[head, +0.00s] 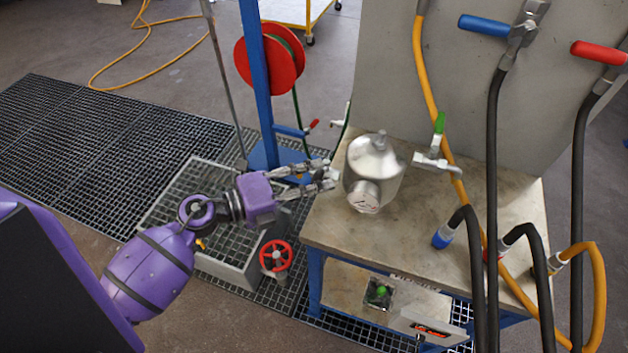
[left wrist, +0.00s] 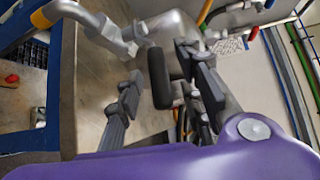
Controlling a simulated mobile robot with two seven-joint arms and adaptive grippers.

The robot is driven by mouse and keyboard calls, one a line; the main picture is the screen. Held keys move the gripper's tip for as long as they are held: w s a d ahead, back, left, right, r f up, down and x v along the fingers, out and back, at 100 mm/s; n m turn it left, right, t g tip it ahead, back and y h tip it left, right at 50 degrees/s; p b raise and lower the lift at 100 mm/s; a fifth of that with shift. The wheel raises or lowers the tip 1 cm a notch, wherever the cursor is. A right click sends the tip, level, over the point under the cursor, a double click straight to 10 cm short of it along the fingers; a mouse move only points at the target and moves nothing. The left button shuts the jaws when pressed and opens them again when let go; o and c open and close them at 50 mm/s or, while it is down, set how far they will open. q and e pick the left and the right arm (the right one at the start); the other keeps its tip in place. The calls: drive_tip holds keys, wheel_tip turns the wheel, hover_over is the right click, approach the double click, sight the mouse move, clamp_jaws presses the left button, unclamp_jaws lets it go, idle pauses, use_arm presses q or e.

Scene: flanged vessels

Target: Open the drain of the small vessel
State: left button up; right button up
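The small vessel (head: 377,165) is a silvery metal body with a domed top and a round flanged front with a label. It stands on the worn bench top (head: 425,225). My left gripper (head: 332,174) is just left of it, fingers pointing at its side. In the left wrist view, its fingers are spread on either side of a black cylindrical handle (left wrist: 160,78), with visible gaps; contact is not clear. The handle is in front of the silvery body (left wrist: 172,28) and is hidden in the head view. My right gripper is out of view.
A green-handled tap (head: 438,123) stands right of the vessel. Blue-handled (head: 484,25) and red-handled (head: 598,52) valves with hanging hoses are on the right. A blue post (head: 258,75) with a red reel (head: 270,64) rises behind my left arm. A red handwheel (head: 276,256) is low, left of the bench.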

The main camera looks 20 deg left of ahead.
use_arm(q)
drive_tip(key=shift+w+d, duration=0.15)
drive_tip(key=shift+d, duration=0.05)
clamp_jaws()
idle(0.4)
